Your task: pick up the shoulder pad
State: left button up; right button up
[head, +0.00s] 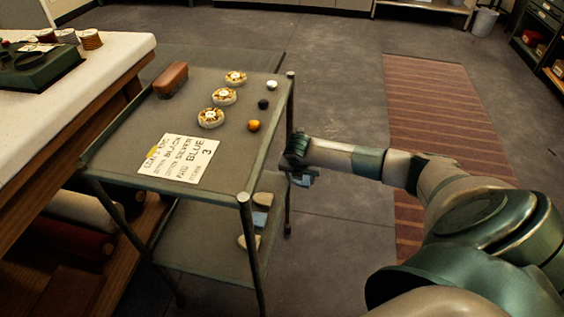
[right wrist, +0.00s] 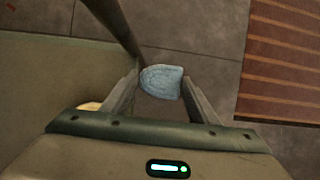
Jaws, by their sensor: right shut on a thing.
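A light blue shoulder pad (right wrist: 162,82) with one rounded end is between the two fingers of my right gripper (right wrist: 160,88) in the right wrist view. The gripper is shut on it. In the head view my right gripper (head: 303,177) is just right of the cart, beyond its right edge, and the held pad is mostly hidden there. Other pads lie on the cart's lower shelf: a beige one (head: 264,199), a blue one (head: 260,219) and another beige one (head: 249,242). My left gripper is not in view.
The grey cart's top (head: 228,143) holds a card (head: 178,162) reading partly "BLUE" and "3", a brown block (head: 171,79), several reels (head: 211,117) and small balls. A cart post (head: 291,110) stands beside my gripper. Floor is free right of it, towards a striped rug (head: 440,115).

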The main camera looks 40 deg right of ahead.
jog(key=s+d, duration=0.4)
jog(key=shift+s, duration=0.3)
